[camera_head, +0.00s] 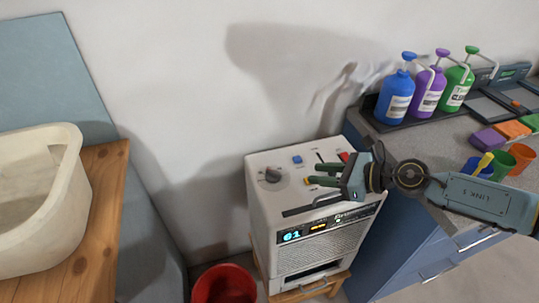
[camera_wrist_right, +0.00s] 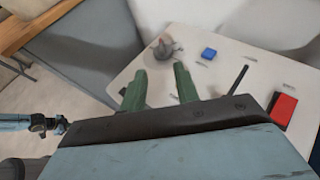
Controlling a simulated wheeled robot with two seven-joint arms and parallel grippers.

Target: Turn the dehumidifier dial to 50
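The dehumidifier (camera_head: 318,252) is a cream box with a glowing display on its front. Its grey dial (camera_head: 271,174) is at the left of the top panel; it also shows in the right wrist view (camera_wrist_right: 165,47). The number the dial points at is too small to read. My right gripper (camera_head: 308,174) is over the top panel, to the right of the dial and apart from it. In the right wrist view its two green fingers (camera_wrist_right: 160,82) are spread with nothing between them, and the dial lies beyond their tips.
A blue button (camera_head: 297,160), a black lever (camera_head: 320,157) and a red switch (camera_head: 344,156) share the panel. A red bucket (camera_head: 224,284) stands at the lower left. A counter with pump bottles (camera_head: 428,92) is at the right, a stone basin (camera_head: 62,215) at the left.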

